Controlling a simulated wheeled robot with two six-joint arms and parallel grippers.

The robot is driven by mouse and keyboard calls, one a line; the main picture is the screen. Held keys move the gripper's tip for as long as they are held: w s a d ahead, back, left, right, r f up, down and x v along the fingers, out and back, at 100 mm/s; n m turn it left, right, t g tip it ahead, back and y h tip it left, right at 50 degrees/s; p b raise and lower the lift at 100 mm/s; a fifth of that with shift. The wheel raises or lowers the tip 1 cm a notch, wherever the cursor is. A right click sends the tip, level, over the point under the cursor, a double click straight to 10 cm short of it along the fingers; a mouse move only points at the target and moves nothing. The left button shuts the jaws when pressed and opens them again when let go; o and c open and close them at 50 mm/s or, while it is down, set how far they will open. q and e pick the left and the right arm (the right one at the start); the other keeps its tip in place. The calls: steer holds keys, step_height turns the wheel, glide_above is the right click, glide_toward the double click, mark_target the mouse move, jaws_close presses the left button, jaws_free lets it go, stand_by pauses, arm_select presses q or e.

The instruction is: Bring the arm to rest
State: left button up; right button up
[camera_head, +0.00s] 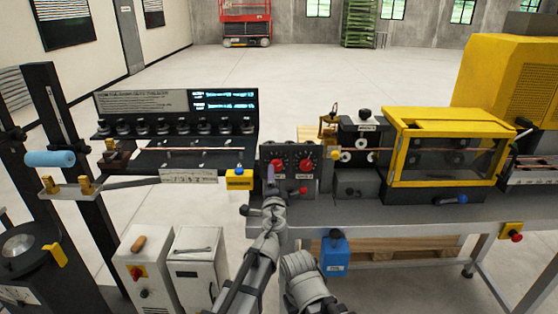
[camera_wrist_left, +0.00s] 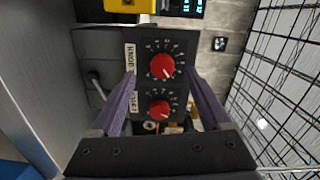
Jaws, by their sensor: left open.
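My left gripper (camera_head: 270,178) is in front of a dark control panel (camera_head: 290,153) in the head view. In the left wrist view its two purple fingers (camera_wrist_left: 161,76) are spread apart with nothing held between them. Two red knobs sit on the panel, an upper one (camera_wrist_left: 162,66) and a lower one (camera_wrist_left: 160,109), seen between the fingers. In the head view, one red knob (camera_head: 307,166) shows on the right and the other is partly behind the finger. I cannot tell whether the fingers touch the panel.
A black rack (camera_head: 170,125) with a thin copper tube stands left of the panel. A yellow-framed enclosure (camera_head: 440,112) stands right of it. A blue container (camera_head: 335,257) hangs below the bench edge. White cabinets (camera_head: 200,262) stand at lower left. Open floor lies behind the machines.

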arm_select(q)
steer(key=s+a+f+n+g+y, duration=0.3)
steer(key=s+a+f+n+g, duration=0.15)
steer(key=a, duration=0.45)
steer(key=s+a+f+n+g+y, duration=0.2)
steer(key=s+a+f+n+g, duration=0.15)
steer(key=a+f+n, duration=0.35)
steer(key=s+a+f+n+g+h, duration=0.1)
steer(key=s+a+f+n+g, duration=0.15)
steer(key=s+f+g, duration=0.4)
steer(key=s+d+f+n+g+h, duration=0.1)
steer(key=s+d+f+h, duration=0.15)
steer(key=s, duration=0.45)
steer(key=s+d+f+n+g+h, duration=0.1)
steer(key=s+d+g+h, duration=0.15)
steer(key=s, duration=0.35)
steer(key=s+d+m+y, duration=0.1)
steer(key=s+d+m, duration=0.3)
steer(key=d, duration=0.6)
steer(key=shift+s, duration=0.85)
